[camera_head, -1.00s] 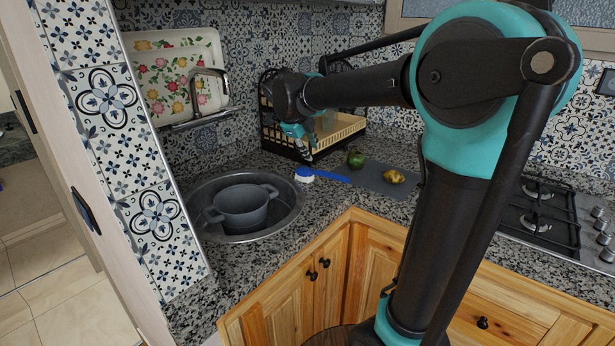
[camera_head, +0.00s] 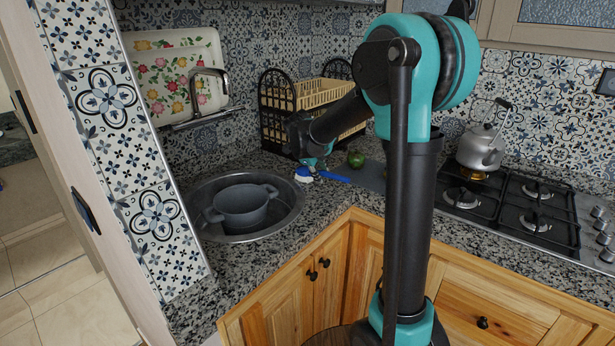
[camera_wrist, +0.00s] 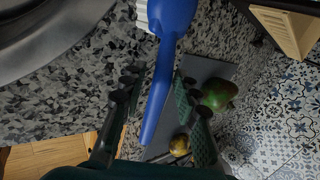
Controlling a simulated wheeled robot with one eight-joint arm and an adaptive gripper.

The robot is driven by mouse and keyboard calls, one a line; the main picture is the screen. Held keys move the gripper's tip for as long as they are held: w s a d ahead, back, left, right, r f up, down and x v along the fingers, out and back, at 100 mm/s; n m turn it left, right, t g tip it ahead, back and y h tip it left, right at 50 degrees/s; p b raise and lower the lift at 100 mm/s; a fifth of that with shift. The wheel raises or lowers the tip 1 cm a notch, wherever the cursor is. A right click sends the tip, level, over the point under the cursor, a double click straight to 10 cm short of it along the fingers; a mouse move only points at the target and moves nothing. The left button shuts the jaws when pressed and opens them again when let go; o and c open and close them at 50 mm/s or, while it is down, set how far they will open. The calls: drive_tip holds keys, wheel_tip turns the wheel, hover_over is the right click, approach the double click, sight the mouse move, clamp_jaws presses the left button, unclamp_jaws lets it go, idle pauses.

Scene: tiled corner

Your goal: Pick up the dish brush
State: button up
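The dish brush (camera_head: 336,177), blue with a white bristle head, lies on the granite counter between the sink and the dark cutting board. In the wrist view its blue handle (camera_wrist: 160,85) runs down the middle, with the white bristles at the top edge. My gripper (camera_head: 313,168) is low over the brush near its head. In the wrist view my gripper (camera_wrist: 157,82) is open, with one finger on each side of the handle and gaps between. I cannot tell whether the fingertips reach down to handle height.
A round sink with a grey pot (camera_head: 241,206) is at the left. The cutting board (camera_wrist: 212,72) carries a green fruit (camera_wrist: 218,94) and a yellow one (camera_wrist: 179,145). A dish rack (camera_head: 300,95) stands behind. A kettle (camera_head: 481,150) sits on the stove at the right.

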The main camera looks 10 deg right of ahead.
drive_tip(key=shift+x, duration=1.05)
clamp_jaws()
wheel_tip(320, 180, up, 20)
idle(0.4)
